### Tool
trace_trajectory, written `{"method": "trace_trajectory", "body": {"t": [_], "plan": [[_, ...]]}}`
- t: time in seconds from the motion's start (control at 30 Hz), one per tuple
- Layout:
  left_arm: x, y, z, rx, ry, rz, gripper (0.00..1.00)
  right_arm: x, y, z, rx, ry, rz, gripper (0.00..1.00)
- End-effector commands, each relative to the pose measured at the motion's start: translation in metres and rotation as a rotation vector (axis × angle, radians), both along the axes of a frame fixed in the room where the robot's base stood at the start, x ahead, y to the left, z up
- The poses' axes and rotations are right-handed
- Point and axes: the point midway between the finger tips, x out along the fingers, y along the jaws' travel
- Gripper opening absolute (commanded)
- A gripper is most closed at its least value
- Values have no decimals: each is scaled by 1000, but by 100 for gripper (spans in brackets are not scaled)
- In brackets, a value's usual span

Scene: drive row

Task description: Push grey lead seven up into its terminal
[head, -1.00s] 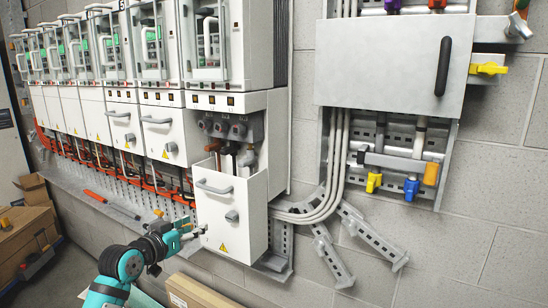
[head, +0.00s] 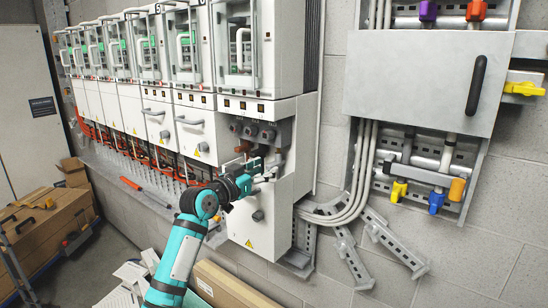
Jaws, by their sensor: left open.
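The nearest drive cabinet (head: 234,103) in the row has a row of dark grey terminals (head: 250,130) under its front. A brown lead end (head: 243,147) shows just below them. I cannot make out the grey lead for certain; my gripper and the pulled-out white front cover the spot to the right of the brown lead. My left gripper (head: 274,168) is open at the top edge of the white lower front (head: 262,215), below the terminals. Whether it touches a lead cannot be told. My right gripper is not in view.
Grey cables (head: 345,205) curve away on the right. A metal panel (head: 425,80) hangs on the wall.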

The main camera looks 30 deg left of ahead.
Motion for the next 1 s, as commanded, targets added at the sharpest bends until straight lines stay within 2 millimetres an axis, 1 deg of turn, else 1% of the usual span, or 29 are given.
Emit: {"method": "trace_trajectory", "body": {"t": [0.03,0.1,0.2,0.3,0.47,0.67,0.7,1.0], "plan": [[11,-1,5,-5,-1,0,44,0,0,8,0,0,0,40],[23,-2,4,-4,0,0,44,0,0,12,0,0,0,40],[36,-2,2,-4,0,0,44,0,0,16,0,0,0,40],[45,-3,1,-3,-1,0,44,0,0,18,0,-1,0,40],[51,-4,0,0,-1,0,44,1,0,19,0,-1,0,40],[51,-4,0,0,-1,0,44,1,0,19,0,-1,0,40],[51,-4,0,0,-1,0,43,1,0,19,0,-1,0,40],[50,-4,0,0,0,0,4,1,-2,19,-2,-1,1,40]]}}
